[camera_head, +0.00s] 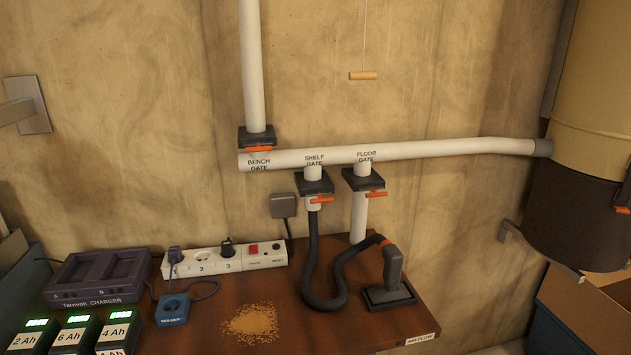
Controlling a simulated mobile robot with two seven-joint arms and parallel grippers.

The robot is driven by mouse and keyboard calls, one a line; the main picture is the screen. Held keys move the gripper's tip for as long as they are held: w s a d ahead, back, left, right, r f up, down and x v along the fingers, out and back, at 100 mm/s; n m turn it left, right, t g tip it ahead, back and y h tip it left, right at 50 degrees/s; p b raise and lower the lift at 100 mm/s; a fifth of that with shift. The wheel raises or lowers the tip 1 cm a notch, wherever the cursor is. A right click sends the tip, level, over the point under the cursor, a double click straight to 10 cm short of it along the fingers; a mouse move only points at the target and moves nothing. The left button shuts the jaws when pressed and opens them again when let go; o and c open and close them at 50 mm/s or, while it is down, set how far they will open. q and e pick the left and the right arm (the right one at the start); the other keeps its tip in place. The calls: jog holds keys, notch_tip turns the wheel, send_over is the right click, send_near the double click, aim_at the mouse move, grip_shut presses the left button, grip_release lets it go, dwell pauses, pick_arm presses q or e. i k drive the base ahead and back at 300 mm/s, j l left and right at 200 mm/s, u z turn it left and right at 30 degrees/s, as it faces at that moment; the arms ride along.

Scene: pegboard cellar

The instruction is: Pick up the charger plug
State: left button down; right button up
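The charger (98,277), a dark purple double-bay unit labelled CHARGER, sits at the left of the brown bench. A purple plug (175,256), matching the charger's colour, stands at the left end of a white power strip (205,267), apparently in its first socket. A purple cord shows near it and by a small blue block (172,309); I cannot trace its full run. A black plug (227,247) stands in the strip near the number 3. Neither of my grippers is in view.
Battery packs (75,335) with green displays stand at the front left. A sawdust pile (251,323) lies on the bench (310,270). A black hose (312,265) runs to a nozzle (390,285) at the right. White pipes (420,149) cross the wall above.

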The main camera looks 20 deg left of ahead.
aim_at(175, 255)
jog(key=u, duration=1.7)
